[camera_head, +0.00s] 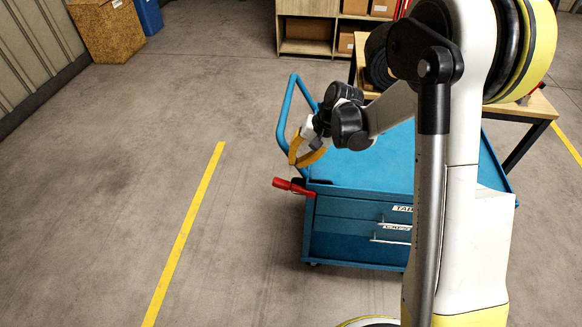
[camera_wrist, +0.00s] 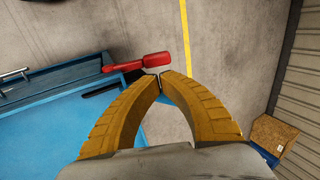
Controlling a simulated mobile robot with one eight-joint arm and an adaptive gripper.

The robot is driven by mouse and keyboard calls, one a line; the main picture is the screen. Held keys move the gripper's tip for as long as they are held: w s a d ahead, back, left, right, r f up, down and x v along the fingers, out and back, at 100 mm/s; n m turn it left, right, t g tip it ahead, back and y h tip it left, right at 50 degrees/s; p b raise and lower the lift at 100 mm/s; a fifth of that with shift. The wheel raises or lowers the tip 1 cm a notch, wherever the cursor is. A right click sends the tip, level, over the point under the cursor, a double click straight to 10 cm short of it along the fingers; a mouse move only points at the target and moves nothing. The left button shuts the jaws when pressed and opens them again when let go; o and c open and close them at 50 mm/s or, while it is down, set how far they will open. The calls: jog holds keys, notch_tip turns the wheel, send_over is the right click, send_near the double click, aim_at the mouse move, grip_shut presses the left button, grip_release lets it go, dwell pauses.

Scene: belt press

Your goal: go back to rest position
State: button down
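My gripper (camera_head: 296,160) is above the left corner of the blue cart. In the wrist view its yellow fingers (camera_wrist: 160,77) come together at the tips with only a thin gap, and nothing shows between them. A red tool or handle (camera_head: 293,187) sticks out at the cart's left side, below the gripper. It also shows in the wrist view (camera_wrist: 137,65), just past the fingertips and apart from them as far as I can see.
The blue cart (camera_head: 365,170) has drawers and a looped handle. A wooden table (camera_head: 530,108) stands behind it at the right. Shelves (camera_head: 305,47) and a brown box (camera_head: 108,30) are at the back. The floor at left, with a yellow line (camera_head: 187,225), is clear.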

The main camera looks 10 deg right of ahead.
jog(key=shift+a+p+v, duration=0.2)
jog(key=shift+p+v, duration=0.3)
jog(key=shift+v, duration=1.85)
